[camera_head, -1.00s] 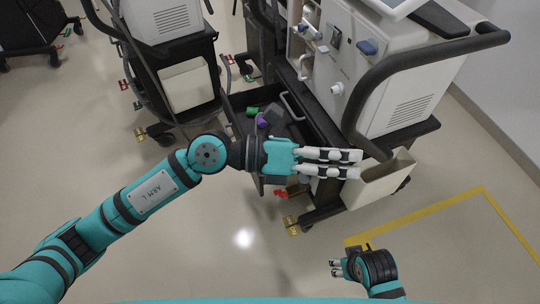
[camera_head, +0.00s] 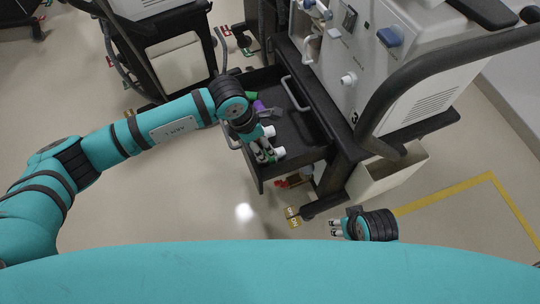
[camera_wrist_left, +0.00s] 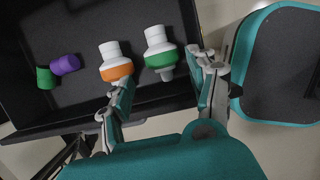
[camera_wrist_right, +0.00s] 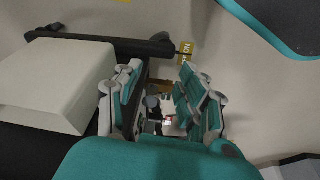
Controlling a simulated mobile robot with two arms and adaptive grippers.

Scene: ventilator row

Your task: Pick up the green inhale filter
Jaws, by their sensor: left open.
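The green inhale filter (camera_wrist_left: 159,54), white with a green band, lies in the open drawer in the left wrist view. A similar white filter with an orange band (camera_wrist_left: 115,63) lies just left of it. My left gripper (camera_wrist_left: 160,100) is open and empty, with its fingers spread over the drawer. The green filter is between and beyond the fingertips, nearer the right finger; contact cannot be told. In the head view my left gripper (camera_head: 266,152) points down into the drawer and partly hides the filters. My right gripper (camera_head: 336,228) is open and empty, low beside the cart.
The dark drawer (camera_head: 300,150) also holds a purple piece (camera_wrist_left: 65,64) and a green piece (camera_wrist_left: 46,78), away from the fingers. The ventilator cart (camera_head: 345,145) stands right of the drawer, with a beige bin (camera_head: 385,178) on its side.

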